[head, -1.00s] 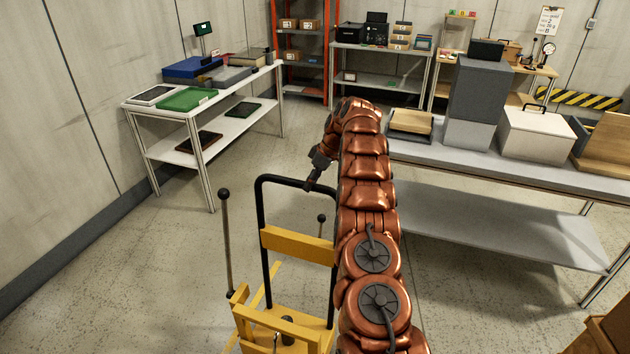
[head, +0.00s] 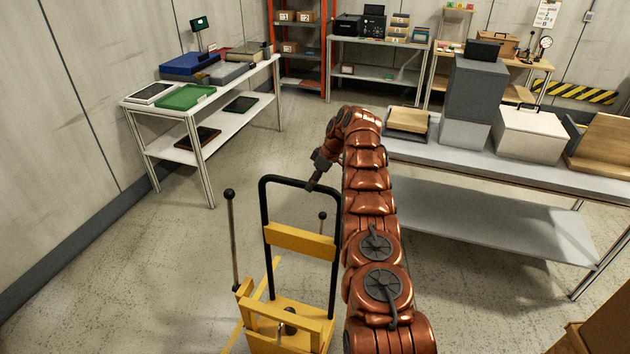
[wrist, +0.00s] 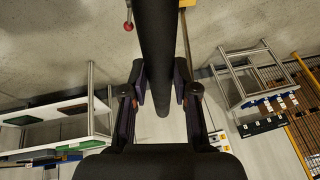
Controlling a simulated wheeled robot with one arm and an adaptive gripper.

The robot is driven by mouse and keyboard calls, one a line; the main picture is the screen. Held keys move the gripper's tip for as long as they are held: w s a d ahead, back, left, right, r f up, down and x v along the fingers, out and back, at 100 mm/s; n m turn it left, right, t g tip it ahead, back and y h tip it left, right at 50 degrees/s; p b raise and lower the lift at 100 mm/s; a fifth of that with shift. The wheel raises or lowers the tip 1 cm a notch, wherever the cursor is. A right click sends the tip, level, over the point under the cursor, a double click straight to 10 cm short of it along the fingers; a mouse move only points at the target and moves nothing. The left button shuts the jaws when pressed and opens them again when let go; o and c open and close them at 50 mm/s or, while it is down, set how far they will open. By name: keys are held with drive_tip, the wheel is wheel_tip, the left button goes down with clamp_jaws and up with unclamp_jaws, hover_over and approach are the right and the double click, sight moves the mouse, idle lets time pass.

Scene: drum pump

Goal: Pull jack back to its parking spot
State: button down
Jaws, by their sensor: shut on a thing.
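The yellow jack (head: 290,318) stands on the floor at the lower middle of the head view, with a black hoop handle (head: 265,225) rising from it. My gripper (head: 312,184) is shut on the top bar of the handle. In the wrist view the black handle bar (wrist: 158,50) runs between the two fingers of my gripper (wrist: 160,92). The jack's lower end is cut off by the bottom edge of the head view. My arm hides part of the handle's right side. No marked parking spot can be made out.
A white table (head: 205,150) with trays stands at the left near the wall. A long grey table (head: 500,168) with boxes stands at the right. An orange shelf (head: 300,82) and another table (head: 375,80) stand at the back. Floor (head: 190,270) left of the jack is clear.

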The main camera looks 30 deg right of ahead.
drive_tip(key=shift+r, duration=0.1)
drive_tip(key=c, duration=0.9)
unclamp_jaws()
